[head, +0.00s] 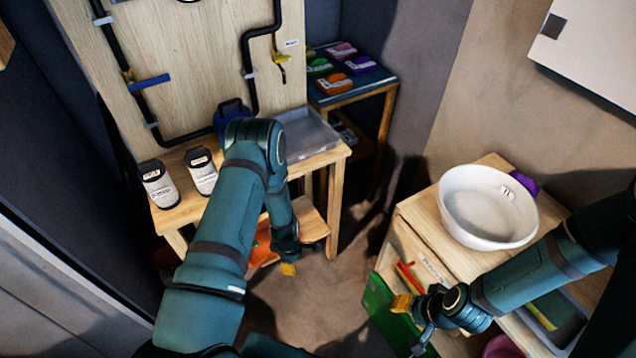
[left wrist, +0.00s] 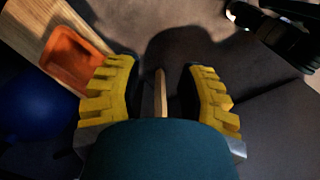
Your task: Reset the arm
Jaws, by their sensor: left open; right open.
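My left arm comes in from the lower left, bends over in front of the wooden bench and points down. Its gripper (head: 288,268) hangs beside the bench's lower shelf, small and partly hidden in the head view. In the left wrist view the two yellow-padded fingers (left wrist: 160,98) are wide apart, with a thin light wooden piece showing between them; I cannot tell how far off it is. My right arm comes in from the right, over the low wooden cabinet. Its gripper (head: 410,325) is open beside the green panel (head: 388,318) and appears empty.
A white basin (head: 488,208) stands on the cabinet. Two labelled jars (head: 158,186) and a grey tray (head: 305,135) are on the bench (head: 328,157). An orange tray (left wrist: 72,60) lies near the left gripper. The floor (head: 325,290) between the arms looks clear.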

